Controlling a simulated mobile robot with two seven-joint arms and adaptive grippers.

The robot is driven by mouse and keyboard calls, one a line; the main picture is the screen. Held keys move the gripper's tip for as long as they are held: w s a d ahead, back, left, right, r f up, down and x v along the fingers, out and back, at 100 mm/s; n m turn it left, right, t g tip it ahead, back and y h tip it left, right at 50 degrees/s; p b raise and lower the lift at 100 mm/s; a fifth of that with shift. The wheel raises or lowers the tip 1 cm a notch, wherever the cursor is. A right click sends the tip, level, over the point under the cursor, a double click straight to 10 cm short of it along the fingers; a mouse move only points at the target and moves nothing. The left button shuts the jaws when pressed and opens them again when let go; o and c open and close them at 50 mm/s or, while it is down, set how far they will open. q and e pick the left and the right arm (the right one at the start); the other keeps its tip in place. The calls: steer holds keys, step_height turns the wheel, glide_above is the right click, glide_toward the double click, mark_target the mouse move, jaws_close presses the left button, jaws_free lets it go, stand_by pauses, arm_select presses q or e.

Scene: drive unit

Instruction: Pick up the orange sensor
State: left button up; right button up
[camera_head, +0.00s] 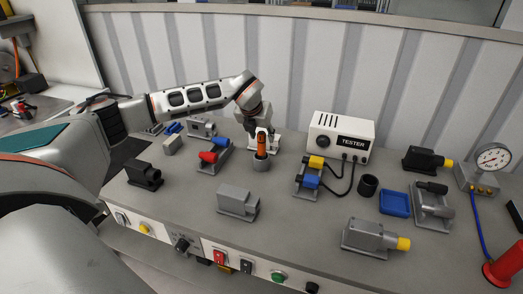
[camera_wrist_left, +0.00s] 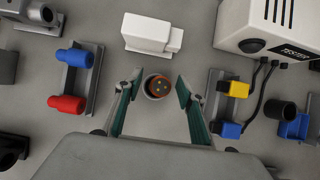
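The orange sensor (camera_head: 262,145) stands upright in a small grey cup (camera_head: 260,165) near the middle of the bench. In the left wrist view its round end (camera_wrist_left: 158,85) shows from above, with dark dots on it, inside the cup's rim. My left gripper (camera_wrist_left: 159,88) is open, one finger on each side of the sensor, with visible gaps to both. In the head view the left gripper (camera_head: 261,127) points down over the sensor, and its fingers are partly hidden. I cannot tell the exact height between them. My right gripper is not in view.
A white block (camera_wrist_left: 150,33) stands just behind the cup. A holder with red (camera_head: 208,157) and blue plugs is to the left. The tester box (camera_head: 340,135) and its wired yellow and blue plugs are to the right. A grey block (camera_head: 238,201) sits in front.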

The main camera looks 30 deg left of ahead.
arm_select(q)
jaws_close()
steer(key=shift+r, duration=0.2)
